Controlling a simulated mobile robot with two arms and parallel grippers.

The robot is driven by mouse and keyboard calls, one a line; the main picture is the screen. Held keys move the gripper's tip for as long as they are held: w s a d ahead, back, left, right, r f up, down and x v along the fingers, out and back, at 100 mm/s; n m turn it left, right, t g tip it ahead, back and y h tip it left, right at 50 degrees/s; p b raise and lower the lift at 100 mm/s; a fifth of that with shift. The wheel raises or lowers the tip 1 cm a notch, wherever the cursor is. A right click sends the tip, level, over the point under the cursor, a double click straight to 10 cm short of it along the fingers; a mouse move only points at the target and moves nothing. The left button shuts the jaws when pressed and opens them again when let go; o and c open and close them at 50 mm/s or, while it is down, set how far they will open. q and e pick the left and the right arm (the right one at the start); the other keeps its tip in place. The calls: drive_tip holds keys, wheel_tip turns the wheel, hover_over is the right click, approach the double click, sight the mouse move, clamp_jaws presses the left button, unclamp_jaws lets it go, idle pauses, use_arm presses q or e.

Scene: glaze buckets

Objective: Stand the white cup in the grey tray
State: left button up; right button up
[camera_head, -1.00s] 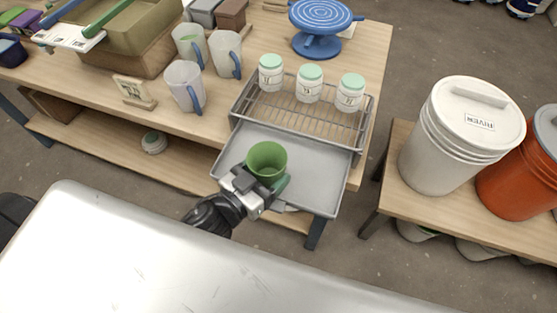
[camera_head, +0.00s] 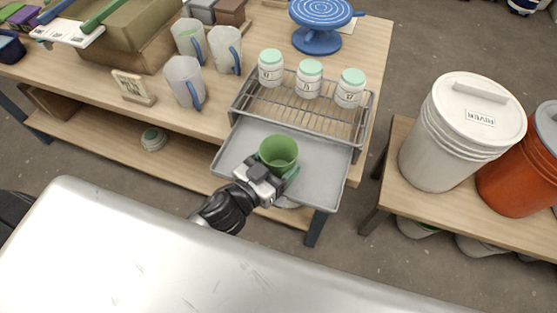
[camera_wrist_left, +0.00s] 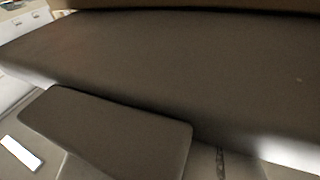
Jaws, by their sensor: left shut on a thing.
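My left gripper (camera_head: 268,180) is shut on a green cup (camera_head: 279,152) in the head view. The cup is upright, with its open mouth facing up. It is over the grey tray (camera_head: 322,172); I cannot tell whether its base touches the tray. The tray is otherwise empty and juts out at the table's front edge, below a wire rack. No plain white cup shows; several whitish cups with blue handles, one of them (camera_head: 184,80) nearest the front, stand at the table's back left. My right gripper is not in view.
Three white jars with mint lids, the middle one (camera_head: 309,79) among them, stand on the wire rack (camera_head: 282,112) behind the tray. A blue turntable (camera_head: 318,38) is farther back. A white lidded bucket (camera_head: 452,140) and an orange one (camera_head: 518,180) stand right.

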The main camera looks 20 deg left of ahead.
use_arm(q)
drive_tip(key=shift+f, duration=0.1)
drive_tip(key=o, duration=1.1)
drive_tip(key=shift+r+p, duration=0.35)
drive_tip(key=shift+p, duration=0.05)
drive_tip(key=shift+s+a+r, duration=0.1)
drive_tip(key=shift+s+r, duration=0.1)
drive_tip(key=shift+b+v, duration=1.3)
drive_tip(key=shift+v, duration=4.5)
drive_tip(key=shift+r, duration=0.1)
